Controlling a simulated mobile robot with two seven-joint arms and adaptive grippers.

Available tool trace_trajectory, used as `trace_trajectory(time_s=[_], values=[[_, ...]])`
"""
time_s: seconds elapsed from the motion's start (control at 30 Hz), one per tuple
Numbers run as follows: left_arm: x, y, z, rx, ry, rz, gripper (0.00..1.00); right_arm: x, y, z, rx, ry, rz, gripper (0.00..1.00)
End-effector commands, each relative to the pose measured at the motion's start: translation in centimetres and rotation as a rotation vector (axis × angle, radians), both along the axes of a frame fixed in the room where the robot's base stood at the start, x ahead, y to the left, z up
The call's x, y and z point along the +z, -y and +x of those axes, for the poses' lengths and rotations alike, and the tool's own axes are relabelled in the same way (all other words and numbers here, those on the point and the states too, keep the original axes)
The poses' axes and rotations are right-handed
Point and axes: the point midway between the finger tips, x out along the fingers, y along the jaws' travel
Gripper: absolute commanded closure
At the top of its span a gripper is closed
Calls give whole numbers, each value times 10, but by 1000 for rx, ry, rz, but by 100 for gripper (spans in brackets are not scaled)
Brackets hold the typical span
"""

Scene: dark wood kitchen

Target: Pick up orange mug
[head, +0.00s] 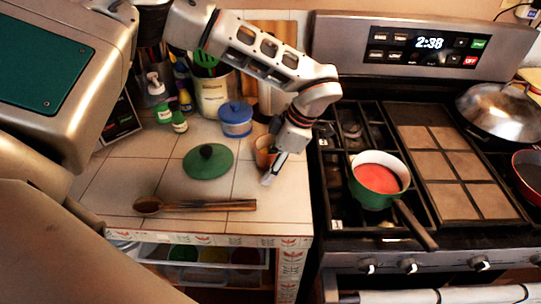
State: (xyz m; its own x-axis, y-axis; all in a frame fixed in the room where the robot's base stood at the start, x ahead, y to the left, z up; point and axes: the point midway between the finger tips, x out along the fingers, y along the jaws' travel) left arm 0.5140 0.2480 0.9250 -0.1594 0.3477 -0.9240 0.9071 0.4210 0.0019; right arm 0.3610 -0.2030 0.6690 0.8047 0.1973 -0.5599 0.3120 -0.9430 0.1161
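The orange mug (262,152) stands on the tiled counter (130,187), between the blue lidded pot and the stove. Only part of it shows, because my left gripper (270,168) covers its right side. My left arm reaches across from the upper left and the gripper points down at the mug. A finger shows in front of the mug's right side. I cannot tell whether the fingers touch the mug or how far apart they are. My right gripper is not in view.
A green lid (208,163), a blue lidded pot (235,120) and a wooden spoon (205,206) lie near the mug. Small bottles (179,122) and a utensil crock (213,96) stand behind. A green pan (376,181) sits on the stove at right. The counter's front left is clear.

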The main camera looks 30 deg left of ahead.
Motion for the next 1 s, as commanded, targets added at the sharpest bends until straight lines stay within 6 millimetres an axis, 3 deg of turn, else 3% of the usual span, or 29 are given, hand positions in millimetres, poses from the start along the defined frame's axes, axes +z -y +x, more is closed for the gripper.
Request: trace_trajectory(time_s=[0.03,0.1,0.13,0.63,1.0], values=[[0,0,0,1,-2,-1,79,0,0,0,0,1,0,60],[0,0,-1,1,-2,-1,97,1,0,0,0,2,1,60],[0,0,-1,1,-2,0,100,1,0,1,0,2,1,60],[6,0,0,1,0,0,100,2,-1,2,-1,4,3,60],[35,0,1,1,2,0,100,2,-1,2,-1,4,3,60]])
